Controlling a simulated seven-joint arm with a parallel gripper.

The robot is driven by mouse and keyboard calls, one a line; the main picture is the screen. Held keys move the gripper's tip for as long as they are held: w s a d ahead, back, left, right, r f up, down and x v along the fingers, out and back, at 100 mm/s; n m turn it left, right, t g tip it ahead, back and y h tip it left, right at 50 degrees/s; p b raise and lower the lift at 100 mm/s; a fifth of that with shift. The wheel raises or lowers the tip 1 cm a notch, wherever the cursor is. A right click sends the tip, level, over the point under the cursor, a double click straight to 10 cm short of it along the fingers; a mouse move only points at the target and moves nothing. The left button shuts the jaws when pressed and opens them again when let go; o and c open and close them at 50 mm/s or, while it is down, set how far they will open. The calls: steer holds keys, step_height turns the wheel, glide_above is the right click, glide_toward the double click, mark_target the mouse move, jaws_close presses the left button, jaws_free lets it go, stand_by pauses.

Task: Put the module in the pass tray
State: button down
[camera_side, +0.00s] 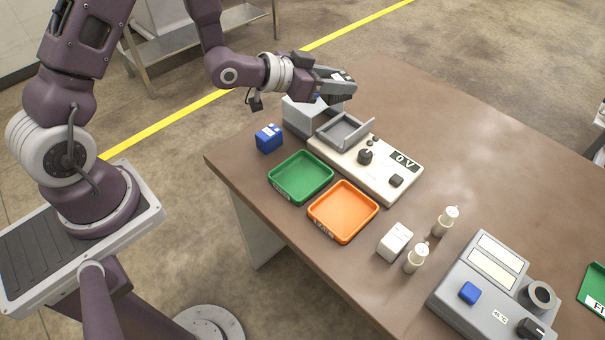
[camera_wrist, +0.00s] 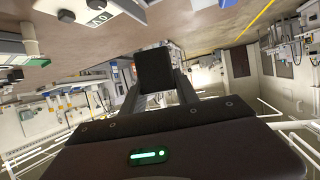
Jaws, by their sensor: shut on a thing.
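My gripper (camera_side: 343,86) is high over the back of the table, above a grey box with an open tray-like part. In the wrist view its two fingers are shut on a dark square block (camera_wrist: 155,70), probably the module. The block is hard to make out in the side view. A green tray (camera_side: 300,178) lies on the table, empty, below and left of my gripper. An empty orange tray (camera_side: 343,211) lies beside it. Both carry small front labels that I cannot read, so which is the pass tray is unclear.
The grey box (camera_side: 303,117) adjoins a pale tester (camera_side: 380,178) with a knob and display. A blue box (camera_side: 268,138) stands near the green tray. A white box (camera_side: 396,241), two vials (camera_side: 446,220) and a grey device (camera_side: 492,285) stand to the right. Another green tray (camera_side: 594,291) is at the right edge.

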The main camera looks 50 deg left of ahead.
steer(key=s+d+r+m+g+h, duration=0.1)
steer(key=s+m+g+h, duration=0.3)
steer(key=s, duration=0.8)
steer(key=shift+m+t+h, duration=0.4)
steer(key=shift+m+h, duration=0.3)
steer(key=f, duration=1.7)
steer(key=shift+w+f, duration=0.15)
steer(key=shift+w, duration=0.15)
steer(key=shift+f, duration=0.1)
steer(key=c, duration=0.9)
jaws_free()
